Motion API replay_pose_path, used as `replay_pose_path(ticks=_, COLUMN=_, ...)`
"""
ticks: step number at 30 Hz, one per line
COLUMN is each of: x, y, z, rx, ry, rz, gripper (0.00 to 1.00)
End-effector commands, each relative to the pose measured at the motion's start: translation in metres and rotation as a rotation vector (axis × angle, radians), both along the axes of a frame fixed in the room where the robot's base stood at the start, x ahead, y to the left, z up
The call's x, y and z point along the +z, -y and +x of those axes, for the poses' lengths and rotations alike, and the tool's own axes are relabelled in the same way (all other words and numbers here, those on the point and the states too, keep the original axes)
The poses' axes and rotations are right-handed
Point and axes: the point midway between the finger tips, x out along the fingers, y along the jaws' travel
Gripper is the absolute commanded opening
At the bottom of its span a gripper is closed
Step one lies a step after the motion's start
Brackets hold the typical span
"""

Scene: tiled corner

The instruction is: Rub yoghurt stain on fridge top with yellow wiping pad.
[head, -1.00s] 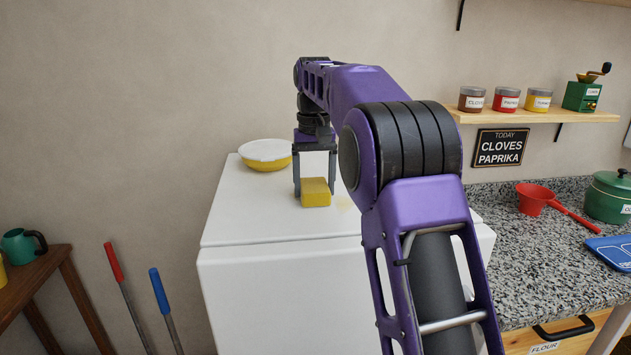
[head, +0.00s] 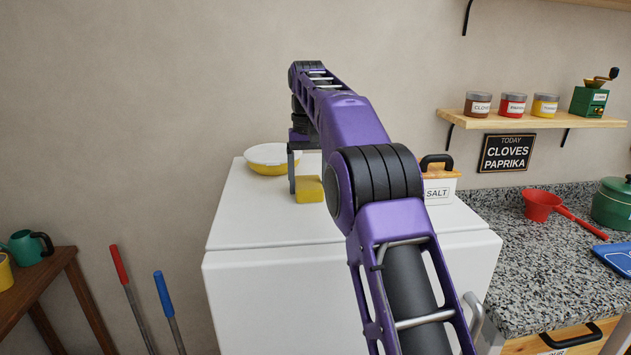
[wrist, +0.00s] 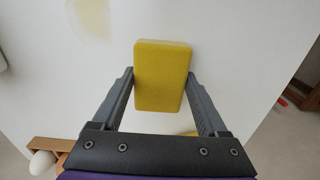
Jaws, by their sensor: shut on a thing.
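The yellow wiping pad (head: 309,190) is at the fridge top (head: 275,222), in front of the bowl. My gripper (wrist: 161,76) is shut on the pad, with one finger on each side of it in the wrist view. I cannot tell whether the pad touches the surface. The pale yellow yoghurt stain (wrist: 92,18) shows at the upper left of the wrist view, apart from the pad. In the head view my arm hides the stain and the right finger.
A yellow bowl with a white top (head: 268,160) stands at the back left of the fridge top. A salt box (head: 438,184) stands behind my arm to the right. Red and blue handles (head: 163,293) lean left of the fridge. The fridge's front left top is clear.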

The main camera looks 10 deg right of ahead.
Motion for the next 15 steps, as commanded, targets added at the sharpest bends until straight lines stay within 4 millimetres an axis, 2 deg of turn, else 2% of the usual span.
replay_pose_path(ticks=5, x=-0.004, y=-0.003, z=-0.004, rx=-0.001, ry=0.0, rz=0.001, gripper=0.32)
replay_pose_path(ticks=15, x=-0.005, y=-0.002, z=-0.031, rx=-0.001, ry=-0.001, rz=0.0, gripper=0.32)
